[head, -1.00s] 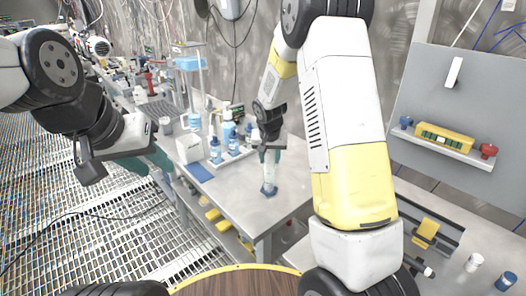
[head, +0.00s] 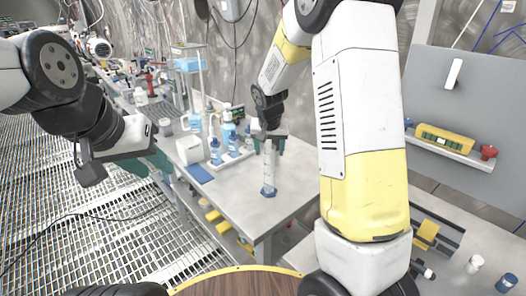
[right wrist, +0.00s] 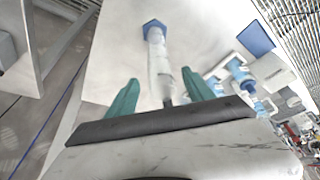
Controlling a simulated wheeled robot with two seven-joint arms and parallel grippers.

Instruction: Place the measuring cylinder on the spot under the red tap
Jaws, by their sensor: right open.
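The measuring cylinder (head: 269,172) is clear with a blue foot and stands upright on the near part of the grey bench. My right gripper (head: 269,147) is at its upper end, with its teal fingers spread apart. In the right wrist view, the cylinder (right wrist: 157,62) shows between the two open fingers (right wrist: 160,92), with a gap on each side. My left gripper (head: 155,163) hangs at the left, away from the bench top; its jaw opening is hard to make out. A red item (head: 150,80) stands far back on the bench; I cannot tell whether it is the red tap.
Blue-capped bottles (head: 215,152) stand left of the cylinder, by a white box (head: 190,150) and a blue pad (head: 200,173). A stand with a blue tank (head: 190,64) is further back. The bench around the cylinder's foot is clear. A shelf (head: 450,150) is at right.

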